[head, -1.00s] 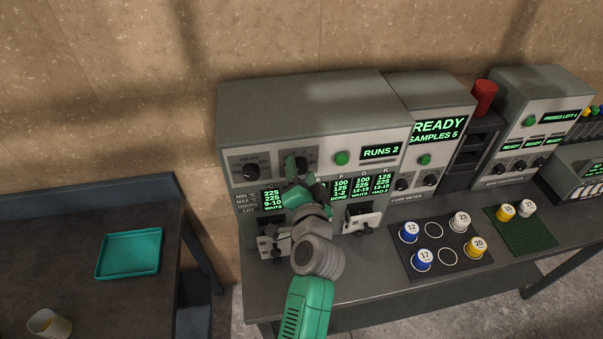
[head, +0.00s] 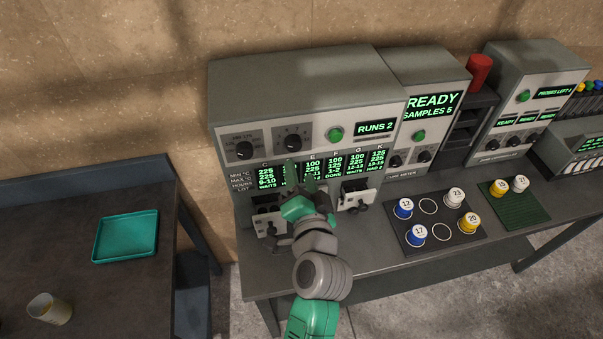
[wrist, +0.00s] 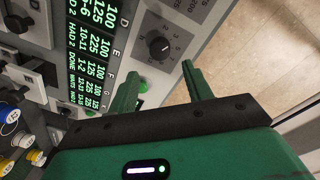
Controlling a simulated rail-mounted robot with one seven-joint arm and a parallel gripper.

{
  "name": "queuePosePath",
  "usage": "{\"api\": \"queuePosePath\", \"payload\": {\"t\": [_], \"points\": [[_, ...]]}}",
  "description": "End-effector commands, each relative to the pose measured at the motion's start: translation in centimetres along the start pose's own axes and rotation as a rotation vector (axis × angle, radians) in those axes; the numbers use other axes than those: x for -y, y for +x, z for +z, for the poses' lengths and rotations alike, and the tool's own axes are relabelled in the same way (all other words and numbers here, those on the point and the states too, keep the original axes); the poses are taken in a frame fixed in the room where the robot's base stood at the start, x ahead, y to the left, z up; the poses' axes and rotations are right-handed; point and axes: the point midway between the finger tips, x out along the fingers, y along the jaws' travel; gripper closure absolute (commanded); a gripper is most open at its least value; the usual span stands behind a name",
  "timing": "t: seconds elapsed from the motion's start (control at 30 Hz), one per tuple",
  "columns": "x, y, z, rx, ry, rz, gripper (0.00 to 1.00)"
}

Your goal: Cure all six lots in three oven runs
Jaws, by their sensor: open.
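The grey oven (head: 300,85) shows RUNS 2 on its display (head: 376,127). Its green lot screens (head: 334,164) read WAITS under C and G, DONE under F and HAD 2 under K; my gripper covers part of them. The oven has two black knobs, left (head: 244,150) and right (head: 292,142), and a green button (head: 335,134). My gripper (head: 302,180) is open and empty in front of the screens, below the right knob. In the wrist view the right knob (wrist: 159,46) shows beyond the open fingers (wrist: 160,88), apart from them. Two drawers (head: 268,217) (head: 357,196) are visible below.
A dark mat (head: 425,240) holds blue cups 12 (head: 404,208) and 17 (head: 416,234), white 23 (head: 455,197) and yellow 20 (head: 469,223). A green mat (head: 525,213) holds two cups. The meter (head: 432,103) reads READY, SAMPLES 5. A teal tray (head: 125,237) lies on the left table.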

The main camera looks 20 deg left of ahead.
Motion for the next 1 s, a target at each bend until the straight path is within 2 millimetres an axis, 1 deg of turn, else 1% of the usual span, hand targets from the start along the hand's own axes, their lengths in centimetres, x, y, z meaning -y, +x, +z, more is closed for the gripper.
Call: {"api": "queuePosePath", "payload": {"t": [0.03,0.07,0.13,0.17,0.2,0.23,0.27,0.3,0.37,0.4,0.47,0.5,0.6,0.7,0.8,0.9,1.0], "points": [[-0.1,0.0,-0.1,0.000,0.015,0.001,0.61],[-0.2,-0.1,-0.2,0.001,0.039,0.002,0.67],[-0.6,-0.3,-0.8,0.003,0.155,0.005,0.81],[-0.9,-0.5,-1.0,0.006,0.232,0.008,0.86],[-1.4,-0.8,-1.5,0.010,0.359,0.011,0.94],[-1.8,-1.1,-1.9,0.012,0.468,0.013,1.00],[-2.3,-1.4,-2.4,0.014,0.584,0.015,1.00],[-2.8,-1.8,-2.9,0.017,0.746,0.016,1.00],[-3.7,-2.5,-3.8,0.021,0.988,0.018,1.00],[-4.1,-2.9,-4.3,0.023,1.148,0.016,1.00],[-4.8,-3.6,-5.1,0.027,1.378,0.014,1.00],[-5.3,-4.1,-5.6,0.030,1.523,0.011,1.00],[-6.0,-5.1,-6.7,0.041,1.833,0.001,1.00],[-6.7,-5.9,-7.5,0.051,2.056,-0.008,1.00],[-6.9,-6.4,-7.8,0.061,2.188,-0.013,1.00],[-7.1,-6.6,-8.0,0.066,2.242,-0.016,1.00],[-7.1,-6.6,-8.0,0.066,2.251,-0.017,1.00]]}}
